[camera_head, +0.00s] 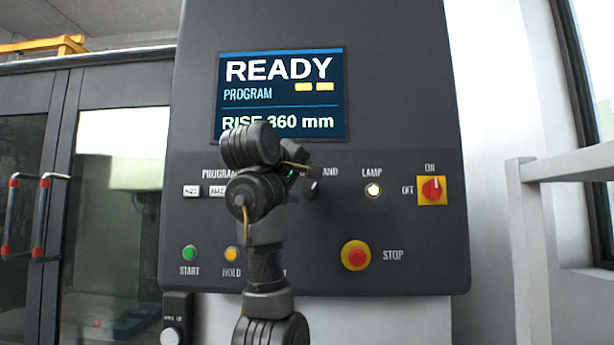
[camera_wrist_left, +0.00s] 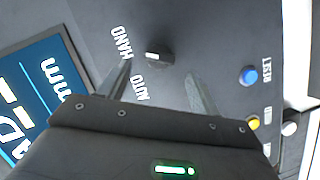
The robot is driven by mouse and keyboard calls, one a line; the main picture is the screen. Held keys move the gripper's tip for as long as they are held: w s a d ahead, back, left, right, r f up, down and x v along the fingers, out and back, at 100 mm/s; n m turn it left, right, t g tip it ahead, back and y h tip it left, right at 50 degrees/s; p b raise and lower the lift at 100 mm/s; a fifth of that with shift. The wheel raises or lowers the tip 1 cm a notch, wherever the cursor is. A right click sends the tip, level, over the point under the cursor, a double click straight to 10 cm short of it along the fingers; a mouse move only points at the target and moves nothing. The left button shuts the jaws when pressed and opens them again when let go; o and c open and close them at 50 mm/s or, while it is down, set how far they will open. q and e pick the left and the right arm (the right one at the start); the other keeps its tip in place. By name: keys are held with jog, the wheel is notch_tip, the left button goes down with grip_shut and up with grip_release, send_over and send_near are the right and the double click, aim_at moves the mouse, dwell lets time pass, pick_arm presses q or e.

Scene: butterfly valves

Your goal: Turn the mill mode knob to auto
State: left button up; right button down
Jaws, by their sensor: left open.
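The mill mode knob (camera_wrist_left: 157,54) is a dark round knob with a pale mark, in the upper middle of the left wrist view. The labels HAND (camera_wrist_left: 122,44) and AUTO (camera_wrist_left: 140,88) are beside it. In the head view the knob (camera_head: 313,188) is partly hidden behind my left arm; only the end of HAND shows and AUTO is covered. My left gripper (camera_wrist_left: 160,90) is open, its two fingers spread and pointing at the panel, with the knob beyond and between their lines. I cannot tell any contact. My right gripper is not in view.
The panel has a READY screen (camera_head: 280,95), a lit lamp button (camera_head: 373,190), a red switch on yellow (camera_head: 432,190), a red stop button (camera_head: 356,256) and a green start button (camera_head: 189,254). A blue button (camera_wrist_left: 248,75) is near the right finger in the wrist view. A pale railing (camera_head: 535,250) stands right.

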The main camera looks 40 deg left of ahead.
aim_at(309, 190)
pick_arm(q)
jog(key=p+x, duration=0.1)
jog(key=x, duration=0.2)
jog(key=shift+w+a, duration=0.2)
jog(key=shift+w, duration=0.05)
jog(key=shift+w+f, duration=0.1)
jog(key=shift+w, duration=0.35)
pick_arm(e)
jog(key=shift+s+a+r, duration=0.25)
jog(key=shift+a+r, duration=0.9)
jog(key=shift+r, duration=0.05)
pick_arm(q)
jog(key=c, duration=1)
